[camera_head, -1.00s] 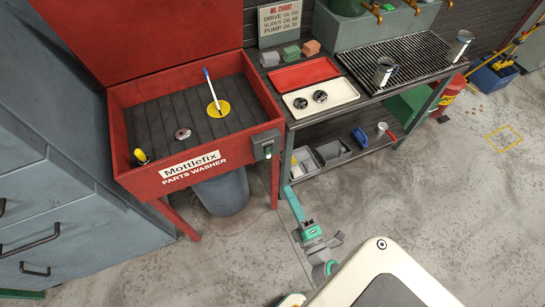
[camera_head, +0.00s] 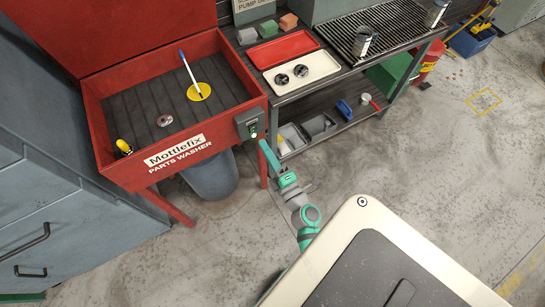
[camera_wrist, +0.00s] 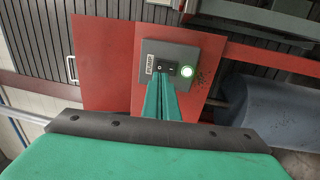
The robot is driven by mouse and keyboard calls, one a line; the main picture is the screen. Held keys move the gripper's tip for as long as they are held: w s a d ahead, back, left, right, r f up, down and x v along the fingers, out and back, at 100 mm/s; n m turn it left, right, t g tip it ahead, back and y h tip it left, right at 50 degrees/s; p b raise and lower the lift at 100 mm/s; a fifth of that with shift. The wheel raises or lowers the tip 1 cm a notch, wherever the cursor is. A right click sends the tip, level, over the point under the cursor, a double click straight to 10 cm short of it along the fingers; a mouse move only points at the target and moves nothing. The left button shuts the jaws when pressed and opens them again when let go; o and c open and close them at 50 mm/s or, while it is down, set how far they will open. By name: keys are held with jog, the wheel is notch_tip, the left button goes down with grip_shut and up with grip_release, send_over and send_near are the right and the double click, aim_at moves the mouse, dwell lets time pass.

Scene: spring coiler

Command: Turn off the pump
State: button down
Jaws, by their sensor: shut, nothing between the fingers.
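The grey pump switch box (camera_head: 241,121) is on the right front corner of the red parts washer (camera_head: 105,170). My gripper (camera_head: 262,144) is just below and right of the box in the head view. In the wrist view its green fingers (camera_wrist: 162,80) are shut and empty, with the tips just under the rocker. They hide its lower edge; I cannot tell whether they touch it.
Grey cabinets (camera_head: 40,210) stand left. Open floor lies at right.

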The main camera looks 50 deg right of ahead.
aim_at(253, 127)
jog(key=x, duration=0.5)
jog(key=shift+d, duration=0.1)
jog(key=shift+w+r, duration=0.2)
jog(key=shift+w, duration=0.1)
dwell(0.3)
